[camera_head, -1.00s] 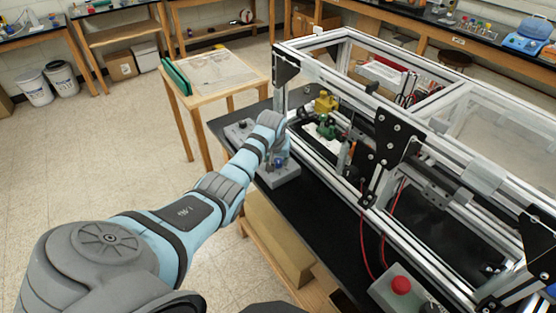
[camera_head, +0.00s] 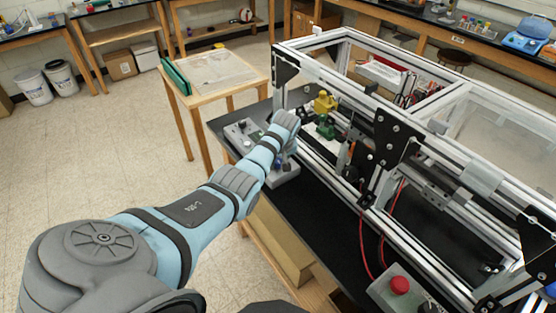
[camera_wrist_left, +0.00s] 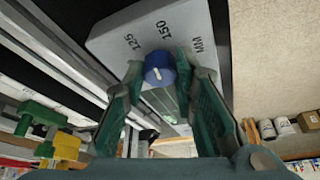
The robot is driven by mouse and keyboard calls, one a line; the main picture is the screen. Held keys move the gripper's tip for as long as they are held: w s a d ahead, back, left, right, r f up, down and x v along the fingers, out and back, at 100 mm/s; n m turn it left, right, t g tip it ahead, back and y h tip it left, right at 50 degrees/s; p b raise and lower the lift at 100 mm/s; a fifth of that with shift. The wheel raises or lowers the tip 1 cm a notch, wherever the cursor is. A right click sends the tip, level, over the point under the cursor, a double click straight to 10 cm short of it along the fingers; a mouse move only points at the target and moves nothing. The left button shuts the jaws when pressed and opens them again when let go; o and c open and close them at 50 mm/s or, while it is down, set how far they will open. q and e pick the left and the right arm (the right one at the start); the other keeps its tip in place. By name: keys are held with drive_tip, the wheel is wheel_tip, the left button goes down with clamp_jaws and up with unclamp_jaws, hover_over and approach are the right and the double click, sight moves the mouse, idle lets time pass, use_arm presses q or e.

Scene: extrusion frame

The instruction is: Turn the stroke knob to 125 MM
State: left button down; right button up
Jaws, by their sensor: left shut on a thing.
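The stroke knob (camera_wrist_left: 159,69) is blue with a white pointer line, on a light grey box. In the left wrist view the box face (camera_wrist_left: 197,52) carries the marks 125, 150 and MM beyond the knob. Which mark the pointer faces is hard to tell. My left gripper's green fingertips (camera_wrist_left: 159,76) stand on either side of the knob and are shut on it. In the head view my left gripper (camera_head: 284,163) is over the grey box (camera_head: 284,180) at the bench's near edge, and the knob is hidden there. My right gripper is not in view.
Another grey control box (camera_head: 241,132) lies just left of my wrist on the black bench (camera_head: 305,215). The aluminium extrusion frame (camera_head: 397,120) stands close to the right. A box with a red button (camera_head: 400,286) is at the front right. Open floor lies at left.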

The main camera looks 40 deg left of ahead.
use_arm(q)
drive_tip(key=shift+w+f+n+y+b, duration=0.15)
drive_tip(key=shift+n+y+b, duration=0.15)
drive_tip(key=shift+n+b, duration=0.5)
drive_tip(key=n+b, duration=0.1)
drive_tip(key=b, duration=0.2)
drive_tip(key=n+g+b, duration=0.1)
drive_tip(key=n+b, duration=0.1)
drive_tip(key=b, duration=0.1)
drive_tip(key=n+g+b, duration=0.1)
drive_tip(key=n+b, duration=0.1)
drive_tip(key=b, duration=0.1)
drive_tip(key=shift+d+f, duration=0.1)
drive_tip(key=shift+f, duration=0.15)
drive_tip(key=shift+r+n+g+b, duration=0.3)
drive_tip(key=shift+n+b, duration=0.2)
drive_tip(key=shift+b, duration=0.2)
drive_tip(key=c, duration=1.3)
unclamp_jaws()
drive_tip(key=shift+r, duration=0.1)
